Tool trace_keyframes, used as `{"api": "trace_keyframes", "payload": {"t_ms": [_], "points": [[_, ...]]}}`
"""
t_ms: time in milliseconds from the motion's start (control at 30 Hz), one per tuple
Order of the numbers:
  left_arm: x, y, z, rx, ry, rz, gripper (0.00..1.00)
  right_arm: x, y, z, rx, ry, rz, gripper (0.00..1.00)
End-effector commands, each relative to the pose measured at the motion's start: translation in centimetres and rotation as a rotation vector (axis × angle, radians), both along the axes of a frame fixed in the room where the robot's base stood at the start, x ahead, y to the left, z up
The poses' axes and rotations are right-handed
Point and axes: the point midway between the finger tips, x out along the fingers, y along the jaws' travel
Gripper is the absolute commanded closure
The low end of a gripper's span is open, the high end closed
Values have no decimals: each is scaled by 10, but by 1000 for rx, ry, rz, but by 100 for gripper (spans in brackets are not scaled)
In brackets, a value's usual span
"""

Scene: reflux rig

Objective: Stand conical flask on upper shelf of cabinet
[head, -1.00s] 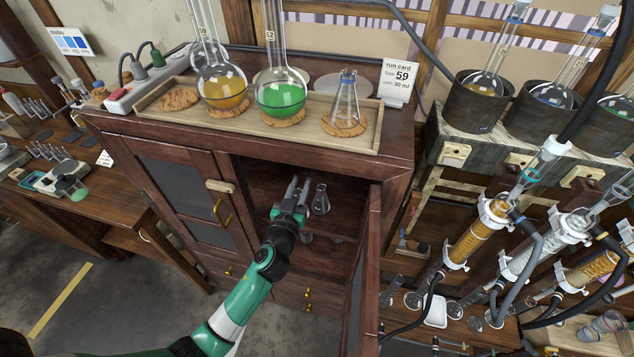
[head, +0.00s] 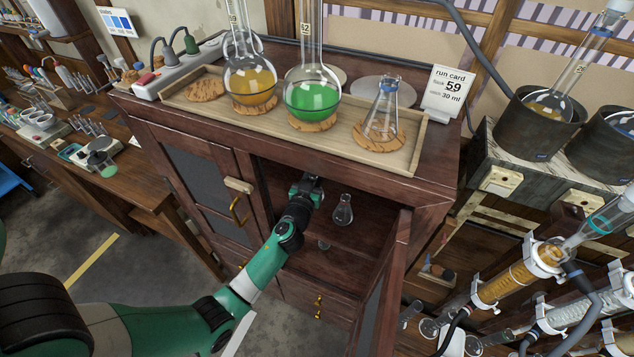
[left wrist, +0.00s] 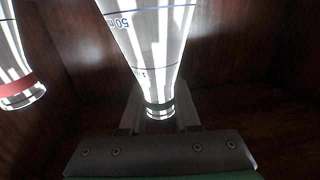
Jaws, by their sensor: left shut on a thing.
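My left gripper (head: 309,183) reaches through the open right-hand door of the brown cabinet (head: 205,150), over its upper shelf (head: 368,238). In the left wrist view its fingers are shut on the green-banded neck of a clear conical flask (left wrist: 150,38), with printed graduations. The held flask is hidden in the head view behind the gripper and the cabinet's top edge. I cannot tell whether its base touches the shelf. Another small conical flask (head: 343,211) stands on the shelf just right of the gripper. A red-banded flask (left wrist: 22,85) shows beside the held one. My right gripper is not in view.
The open door (head: 372,290) stands to the right of my arm. On the cabinet top, a wooden tray (head: 340,147) holds orange and green round flasks and a blue-banded conical flask (head: 382,112). Glassware also sits below the shelf.

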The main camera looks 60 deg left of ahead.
Motion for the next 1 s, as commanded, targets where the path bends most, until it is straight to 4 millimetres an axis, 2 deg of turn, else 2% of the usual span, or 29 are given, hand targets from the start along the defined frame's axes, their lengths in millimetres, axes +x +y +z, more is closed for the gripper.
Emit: {"api": "trace_keyframes", "payload": {"t_ms": [100,200,467,633,667,800,1000], "points": [[0,0,-24,0,4,-1,100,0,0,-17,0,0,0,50],[0,0,-37,0,3,0,100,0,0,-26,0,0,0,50],[0,0,-35,1,1,0,100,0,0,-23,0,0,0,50],[0,0,-40,0,0,0,100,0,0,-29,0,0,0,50],[0,0,-39,-1,1,0,64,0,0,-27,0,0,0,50],[0,0,-38,0,1,0,40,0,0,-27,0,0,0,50],[0,0,-38,0,1,0,40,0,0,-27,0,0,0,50]]}}
